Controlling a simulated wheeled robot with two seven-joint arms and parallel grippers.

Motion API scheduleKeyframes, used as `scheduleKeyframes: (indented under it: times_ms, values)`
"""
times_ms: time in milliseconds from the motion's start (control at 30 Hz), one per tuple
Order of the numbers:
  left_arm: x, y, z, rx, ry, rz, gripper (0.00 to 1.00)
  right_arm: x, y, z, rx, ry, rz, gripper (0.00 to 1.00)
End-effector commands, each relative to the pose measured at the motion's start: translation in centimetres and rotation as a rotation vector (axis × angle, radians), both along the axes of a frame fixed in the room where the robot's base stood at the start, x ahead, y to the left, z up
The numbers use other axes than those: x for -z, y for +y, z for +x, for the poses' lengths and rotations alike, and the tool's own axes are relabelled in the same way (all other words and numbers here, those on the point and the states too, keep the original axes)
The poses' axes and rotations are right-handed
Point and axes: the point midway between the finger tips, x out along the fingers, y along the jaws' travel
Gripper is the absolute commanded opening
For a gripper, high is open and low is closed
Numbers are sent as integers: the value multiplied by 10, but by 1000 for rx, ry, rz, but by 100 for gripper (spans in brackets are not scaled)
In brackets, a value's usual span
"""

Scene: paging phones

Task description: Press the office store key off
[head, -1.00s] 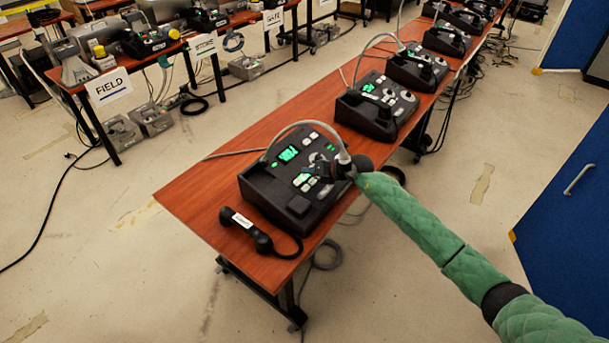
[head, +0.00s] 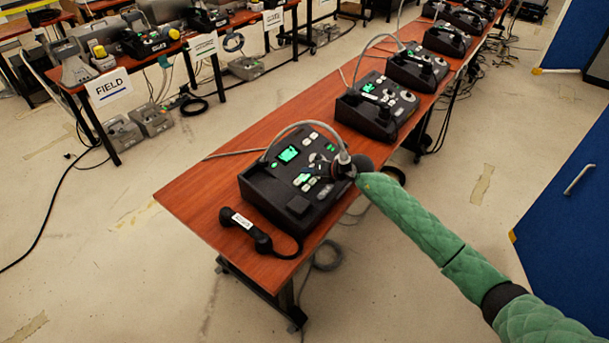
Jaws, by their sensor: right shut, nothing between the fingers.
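The nearest paging phone (head: 258,182) is a black desk console at the near end of the red-brown table. It has a lit green screen (head: 289,154) and a group of small keys (head: 303,179), some glowing green. The key labels are too small to read, so I cannot tell which is the office store key. My right gripper (head: 322,170) is shut and empty, over the right part of the console at the keys. I cannot tell whether its tips touch a key. The gripper hides part of the panel. My left gripper is not in view.
A black handset (head: 262,240) with a white label lies at the console's front edge. A bent grey gooseneck (head: 302,124) arches over the console. More phones (head: 376,104) stand in a row behind. The table's front left (head: 190,195) is bare. A blue door (head: 565,200) stands at right.

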Motion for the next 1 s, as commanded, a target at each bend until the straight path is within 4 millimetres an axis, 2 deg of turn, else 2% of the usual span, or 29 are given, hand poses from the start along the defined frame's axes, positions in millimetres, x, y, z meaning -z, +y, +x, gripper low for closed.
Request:
scheduleKeyframes:
  times_ms: [533, 1000]
  values:
    - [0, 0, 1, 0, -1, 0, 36, 0, 0, 0, 0, 0, 0, 0]
    - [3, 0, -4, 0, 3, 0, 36, 9, 2, 1, 0, 0, 0, 0]
